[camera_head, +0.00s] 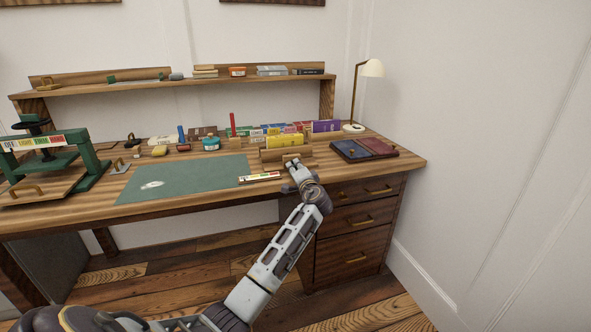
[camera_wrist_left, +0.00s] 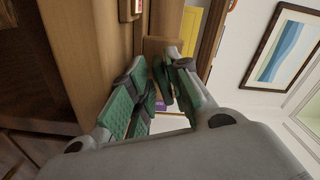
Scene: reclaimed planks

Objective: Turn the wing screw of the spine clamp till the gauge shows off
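The spine clamp (camera_head: 309,158) is a wooden block press near the desk's front edge, with a yellow book (camera_head: 284,141) standing at it. A gauge strip (camera_head: 260,176) with coloured fields lies left of my gripper; its pointer is too small to read. My left gripper (camera_head: 292,163) is at the clamp's front and hides the wing screw. In the left wrist view its green-padded fingers (camera_wrist_left: 156,78) come close together in front of the wood, with a narrow gap. I cannot tell whether they hold the screw. My right gripper is in neither view.
A green mat (camera_head: 185,178) lies left of the clamp. A green press (camera_head: 45,150) stands at the far left. A blue and red tray (camera_head: 364,149) and a lamp (camera_head: 372,69) are to the right. Books and small tools line the back.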

